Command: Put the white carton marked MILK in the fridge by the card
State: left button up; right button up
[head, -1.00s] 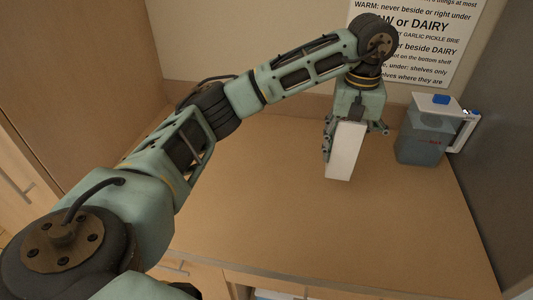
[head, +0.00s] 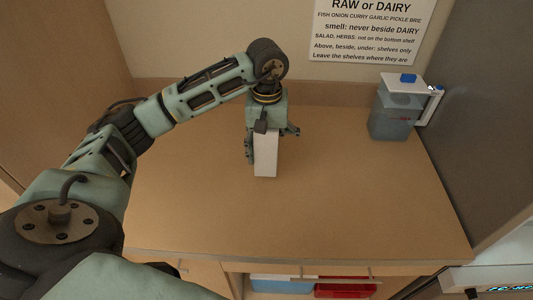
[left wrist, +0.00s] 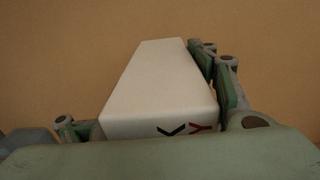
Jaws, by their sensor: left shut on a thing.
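The white carton (head: 265,154) is in my left gripper (head: 268,135), over the wooden counter in the head view. My left gripper is shut on it from above, with fingers on both sides. The left wrist view shows the carton (left wrist: 160,85) between the fingers, with part of a dark letter and a red letter at its near end; I cannot read the full marking. I cannot tell whether its bottom touches the counter. The card (head: 370,30) with printed rules is on the back wall. I cannot identify the fridge for sure. My right gripper is out of view.
A grey jug (head: 393,115) with a white lid and blue cap stands at the counter's back right, beside a tall grey panel (head: 475,110). The counter's (head: 330,215) middle and front are clear. Below its front edge are a blue bin (head: 280,286) and a red bin (head: 345,290).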

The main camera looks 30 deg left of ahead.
aim_at(267, 158)
pick_arm(q)
jog(key=shift+f, duration=0.15)
notch_tip(267, 158, down, 3)
jog(key=shift+f+p, duration=0.1)
jog(key=shift+p, duration=0.8)
jog(key=shift+f, duration=0.3)
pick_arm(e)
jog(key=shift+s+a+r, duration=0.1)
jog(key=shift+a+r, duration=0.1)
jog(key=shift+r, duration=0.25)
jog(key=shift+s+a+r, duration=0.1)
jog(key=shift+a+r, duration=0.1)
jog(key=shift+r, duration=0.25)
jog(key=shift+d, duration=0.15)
pick_arm(q)
jog(key=shift+f, duration=0.15)
jog(key=o, duration=2.2)
jog(key=shift+s, duration=0.1)
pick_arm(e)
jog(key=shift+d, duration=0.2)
